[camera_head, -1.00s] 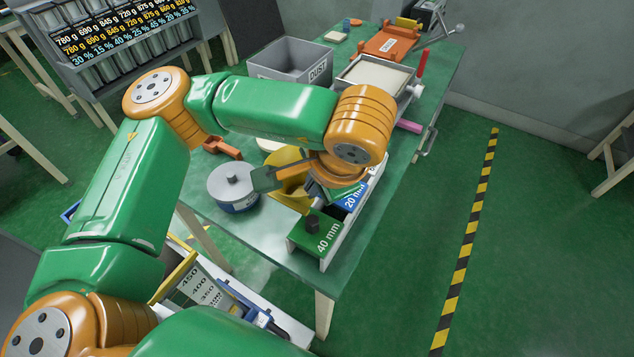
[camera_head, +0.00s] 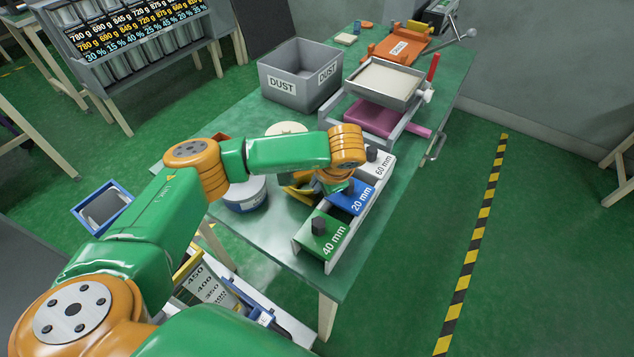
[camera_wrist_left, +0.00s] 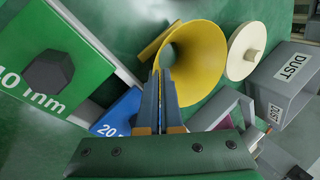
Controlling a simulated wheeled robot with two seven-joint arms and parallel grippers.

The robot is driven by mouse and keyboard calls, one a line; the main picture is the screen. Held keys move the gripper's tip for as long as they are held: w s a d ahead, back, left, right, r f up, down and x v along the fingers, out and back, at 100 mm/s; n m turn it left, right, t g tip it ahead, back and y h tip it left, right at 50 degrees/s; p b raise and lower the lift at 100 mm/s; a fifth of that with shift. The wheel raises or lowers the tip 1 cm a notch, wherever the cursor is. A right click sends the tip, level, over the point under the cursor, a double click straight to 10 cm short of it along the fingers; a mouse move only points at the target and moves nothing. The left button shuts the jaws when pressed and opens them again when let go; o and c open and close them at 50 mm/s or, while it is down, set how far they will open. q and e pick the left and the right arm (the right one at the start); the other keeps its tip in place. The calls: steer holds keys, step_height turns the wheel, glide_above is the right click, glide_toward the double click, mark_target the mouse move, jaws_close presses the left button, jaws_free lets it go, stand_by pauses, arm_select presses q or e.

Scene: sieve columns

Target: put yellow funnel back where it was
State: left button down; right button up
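The yellow funnel (camera_wrist_left: 205,55) shows in the left wrist view with its wide mouth toward the camera. In the head view the fingertips are hidden by my wrist. Whether the funnel touches the table is unclear. My right gripper is not in view.
The white rack (camera_head: 333,262) holds green 40 mm (camera_head: 322,238), blue 20 mm and white 60 mm blocks right beside the funnel. The dust bin (camera_head: 300,80) and sieve tray (camera_head: 385,80) stand farther back. Green table shows at the front left.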

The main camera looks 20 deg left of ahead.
arm_select(q)
steer(key=c, duration=1.1)
jaws_free()
steer(key=shift+r, duration=0.35)
steer(key=v, duration=1.1)
steer(key=shift+s+d+r, duration=0.15)
steer(key=shift+s+r, duration=0.05)
steer(key=shift+r, duration=0.05)
